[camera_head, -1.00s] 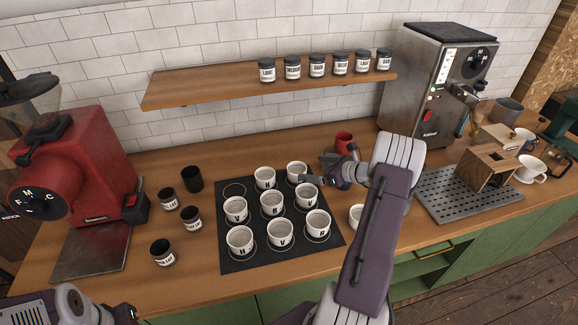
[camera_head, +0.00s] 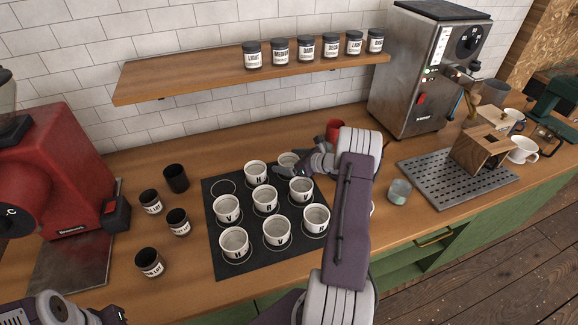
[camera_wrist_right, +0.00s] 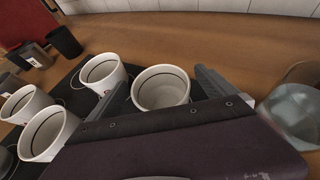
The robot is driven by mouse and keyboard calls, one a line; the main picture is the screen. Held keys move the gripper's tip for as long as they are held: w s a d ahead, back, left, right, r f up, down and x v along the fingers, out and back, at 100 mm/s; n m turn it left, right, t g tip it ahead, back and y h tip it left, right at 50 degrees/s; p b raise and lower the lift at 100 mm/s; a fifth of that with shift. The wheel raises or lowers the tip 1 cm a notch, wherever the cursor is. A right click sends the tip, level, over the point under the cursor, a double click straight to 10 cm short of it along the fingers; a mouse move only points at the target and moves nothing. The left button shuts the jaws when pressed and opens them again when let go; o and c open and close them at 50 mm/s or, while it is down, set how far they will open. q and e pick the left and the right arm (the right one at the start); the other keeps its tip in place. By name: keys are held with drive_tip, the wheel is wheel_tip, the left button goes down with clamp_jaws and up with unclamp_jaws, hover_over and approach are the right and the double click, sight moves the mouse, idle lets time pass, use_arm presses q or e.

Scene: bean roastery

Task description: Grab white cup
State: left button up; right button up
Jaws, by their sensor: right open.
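Several white cups with letters stand on a black mat (camera_head: 232,268). One white cup (camera_head: 288,159) at the mat's back right is partly hidden by my right gripper (camera_head: 300,167). In the right wrist view this cup (camera_wrist_right: 161,90) stands between the fingers of my open right gripper (camera_wrist_right: 160,82); whether they touch it I cannot tell. Another white cup (camera_wrist_right: 103,74) stands just left of it. At the head view's lower left, only part of my left gripper (camera_head: 108,315) shows, at the bottom edge, and its fingers are unclear.
Dark small cups (camera_head: 150,262) and a red grinder (camera_head: 50,180) stand left of the mat. A red cup (camera_head: 335,130) is behind my right gripper. A shelf (camera_head: 200,77) with jars hangs above.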

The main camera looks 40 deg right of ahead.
sight(281, 160)
drive_tip(key=shift+x, duration=1.55)
drive_tip(key=shift+s, duration=0.15)
drive_tip(key=c, duration=1.7)
